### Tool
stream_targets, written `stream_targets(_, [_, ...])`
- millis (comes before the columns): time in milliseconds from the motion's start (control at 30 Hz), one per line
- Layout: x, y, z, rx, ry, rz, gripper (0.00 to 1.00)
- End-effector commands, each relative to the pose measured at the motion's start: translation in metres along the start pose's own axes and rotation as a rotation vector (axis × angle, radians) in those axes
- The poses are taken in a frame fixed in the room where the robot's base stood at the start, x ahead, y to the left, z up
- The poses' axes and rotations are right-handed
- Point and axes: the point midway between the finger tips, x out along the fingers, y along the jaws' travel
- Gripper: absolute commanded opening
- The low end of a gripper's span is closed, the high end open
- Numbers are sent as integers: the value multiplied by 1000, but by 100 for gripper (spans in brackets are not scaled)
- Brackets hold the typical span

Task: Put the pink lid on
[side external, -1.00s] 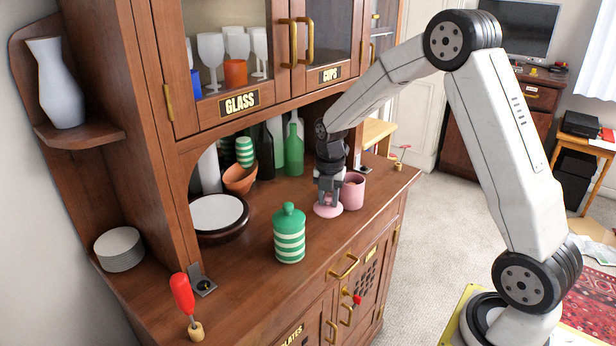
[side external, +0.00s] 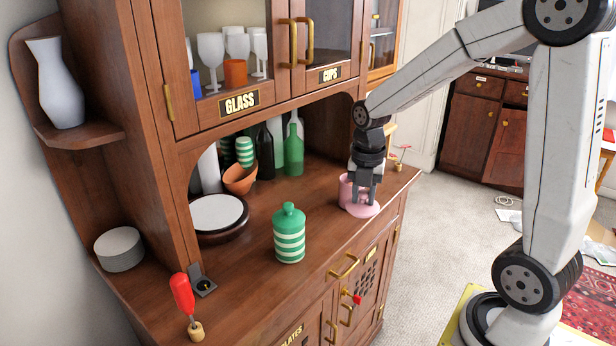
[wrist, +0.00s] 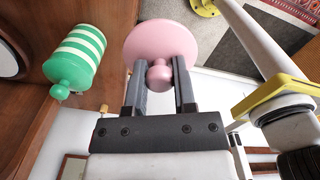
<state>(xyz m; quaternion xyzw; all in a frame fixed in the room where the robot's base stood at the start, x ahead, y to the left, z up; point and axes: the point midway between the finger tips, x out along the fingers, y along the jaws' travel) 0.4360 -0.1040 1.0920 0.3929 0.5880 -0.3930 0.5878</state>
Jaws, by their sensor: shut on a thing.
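The pink lid (side external: 364,210) is a flat disc with a round knob. My gripper (side external: 363,197) is shut on that knob, with the disc below the fingers. In the wrist view the lid (wrist: 150,40) fills the space beyond the fingertips (wrist: 160,78), its knob between them. The pink pot (side external: 345,189) stands on the cabinet counter, just behind and left of the lid in the side view, partly covered by my gripper. The lid is beside the pot near the counter's front edge; its height above the counter is hard to tell. The pot is not visible in the wrist view.
A green-and-white striped jar with its lid on (side external: 289,236) stands on the counter (side external: 250,285) to the left. The counter between jar and pot is clear.

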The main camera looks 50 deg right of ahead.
Motion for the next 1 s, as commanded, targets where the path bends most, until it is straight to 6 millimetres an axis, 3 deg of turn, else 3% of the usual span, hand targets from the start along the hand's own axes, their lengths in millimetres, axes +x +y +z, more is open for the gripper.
stream_targets(767, [-2,-4,-3,1,0,0,0])
stream_targets(1000, [-4,1,7,26,-1,1,0])
